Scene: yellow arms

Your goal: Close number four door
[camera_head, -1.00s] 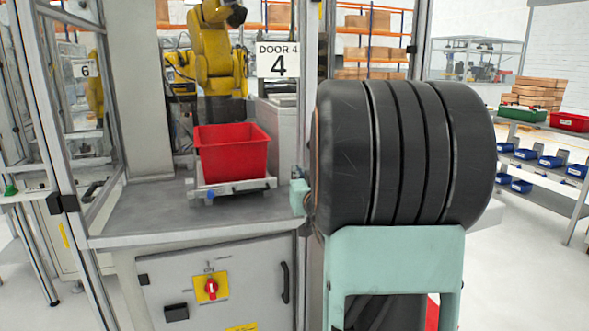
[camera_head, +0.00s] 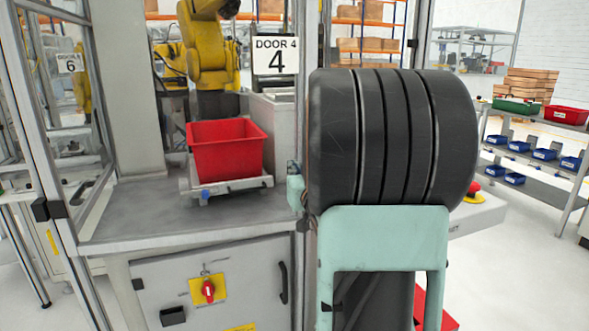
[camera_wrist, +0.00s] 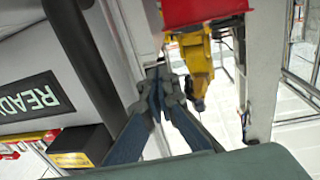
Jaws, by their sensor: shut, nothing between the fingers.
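The sign reading DOOR 4 (camera_head: 276,57) shows at the top middle of the head view, beside a metal post. Left of it is the cell opening, with a grey worktop (camera_head: 135,213) in it. A framed clear panel (camera_head: 62,110) stands at the left of the opening; I cannot tell whether it is the number four door. My gripper (camera_wrist: 158,84) is shut and empty in the wrist view, its fingers close to a grey metal part. I cannot tell if they touch it. In the head view the gripper is hidden behind my arm.
A red bin (camera_head: 226,150) sits on a carrier on the worktop, with a yellow robot arm (camera_head: 207,45) behind it. A cabinet below has a red switch (camera_head: 208,290). A READY screen (camera_wrist: 45,97) shows in the wrist view. Shelves with blue bins (camera_head: 545,154) stand right.

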